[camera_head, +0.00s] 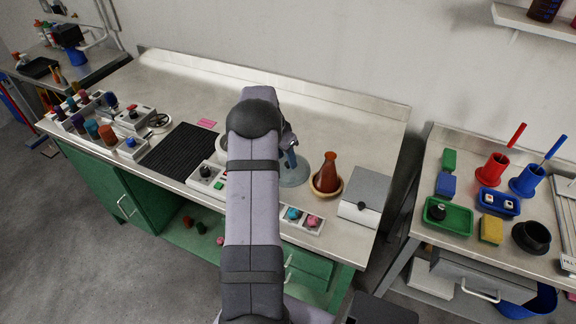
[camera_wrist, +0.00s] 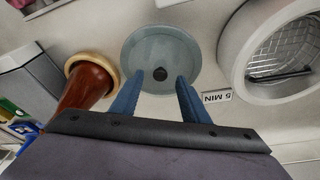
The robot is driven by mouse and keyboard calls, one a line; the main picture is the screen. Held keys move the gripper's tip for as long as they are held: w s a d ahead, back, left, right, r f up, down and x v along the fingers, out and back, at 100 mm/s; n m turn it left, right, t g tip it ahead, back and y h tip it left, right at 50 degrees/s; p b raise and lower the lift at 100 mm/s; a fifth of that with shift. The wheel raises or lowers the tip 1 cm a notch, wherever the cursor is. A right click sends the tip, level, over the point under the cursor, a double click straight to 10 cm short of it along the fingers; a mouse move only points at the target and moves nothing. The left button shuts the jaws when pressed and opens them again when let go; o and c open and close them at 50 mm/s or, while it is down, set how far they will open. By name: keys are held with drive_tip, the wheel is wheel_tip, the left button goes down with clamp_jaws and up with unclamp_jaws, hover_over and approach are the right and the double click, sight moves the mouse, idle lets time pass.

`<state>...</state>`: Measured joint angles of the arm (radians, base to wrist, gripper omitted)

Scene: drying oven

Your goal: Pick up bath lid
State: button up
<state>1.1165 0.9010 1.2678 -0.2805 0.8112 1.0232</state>
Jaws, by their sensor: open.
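A round grey-blue piece (camera_wrist: 160,55) with a dark knob (camera_wrist: 160,74) at its middle lies ahead of my fingers in the wrist view; it looks like a lid, but I cannot tell for sure that it is the bath lid. In the head view its bluish rim (camera_head: 294,174) shows beside my arm, which hides part of it. My gripper (camera_wrist: 170,77) is open, its two blue fingers apart and empty. In the head view the fingers (camera_head: 290,157) are partly hidden by my wrist.
A brown flask (camera_head: 329,172) on a cork ring stands just right of the round piece. Farther right is a grey box (camera_head: 366,190) with a black knob.

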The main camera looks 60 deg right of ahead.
sight(288, 166)
drive_tip(key=shift+p+x, duration=0.35)
drive_tip(key=shift+x, duration=0.95)
clamp_jaws()
drive_tip(key=shift+w+r, duration=0.1)
drive_tip(key=shift+r, duration=0.05)
